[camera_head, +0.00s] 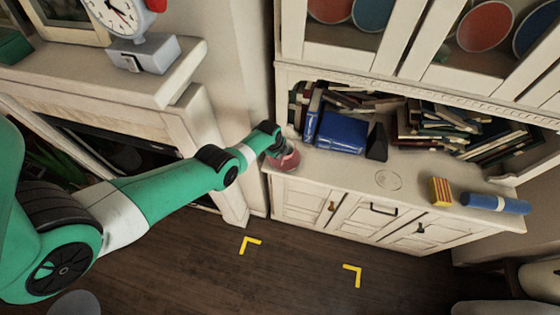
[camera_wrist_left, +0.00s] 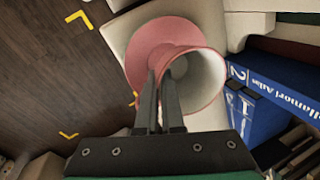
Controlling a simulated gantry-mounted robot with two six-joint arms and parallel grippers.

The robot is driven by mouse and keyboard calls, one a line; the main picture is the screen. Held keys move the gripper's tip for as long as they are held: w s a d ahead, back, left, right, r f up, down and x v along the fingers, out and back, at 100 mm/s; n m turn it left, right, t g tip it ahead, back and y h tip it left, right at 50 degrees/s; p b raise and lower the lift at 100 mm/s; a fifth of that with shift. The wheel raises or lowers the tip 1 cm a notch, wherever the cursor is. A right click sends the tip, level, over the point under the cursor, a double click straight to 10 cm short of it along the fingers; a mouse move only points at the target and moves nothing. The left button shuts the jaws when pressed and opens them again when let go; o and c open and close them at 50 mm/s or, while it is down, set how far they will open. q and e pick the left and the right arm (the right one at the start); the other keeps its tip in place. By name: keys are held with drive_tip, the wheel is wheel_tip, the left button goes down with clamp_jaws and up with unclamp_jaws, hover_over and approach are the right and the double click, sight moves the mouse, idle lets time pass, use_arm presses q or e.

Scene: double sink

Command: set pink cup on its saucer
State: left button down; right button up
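The pink cup (camera_wrist_left: 205,92), pale inside, is at the left end of the white cabinet top. Its pink saucer (camera_wrist_left: 147,42) shows as a round disc beyond and partly behind the cup. In the head view the pink cup and saucer (camera_head: 287,161) overlap and are small. My left gripper (camera_wrist_left: 160,78) straddles the cup's rim, with one finger inside and one outside, and looks shut on the wall. The cup looks over the saucer, but I cannot tell whether it touches it. The fingertips are hard to make out in the head view. My right gripper is out of view.
A faint circle (camera_head: 388,180), a yellow-and-red striped block (camera_head: 440,191) and a blue cylinder (camera_head: 496,203) are farther right on the cabinet top (camera_head: 345,179). The cabinet's front edge is close to the cup.

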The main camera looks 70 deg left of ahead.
use_arm(q)
drive_tip(key=shift+d+f+b, duration=0.1)
drive_tip(key=shift+f+b, duration=0.4)
drive_tip(key=shift+f, duration=0.75)
drive_tip(key=c, duration=1.1)
unclamp_jaws()
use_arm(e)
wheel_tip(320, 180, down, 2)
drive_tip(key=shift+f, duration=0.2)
use_arm(q)
drive_tip(key=shift+o, duration=0.2)
drive_tip(key=p+v, duration=1.2)
drive_tip(key=p, duration=0.3)
drive_tip(key=shift+r+p, duration=0.35)
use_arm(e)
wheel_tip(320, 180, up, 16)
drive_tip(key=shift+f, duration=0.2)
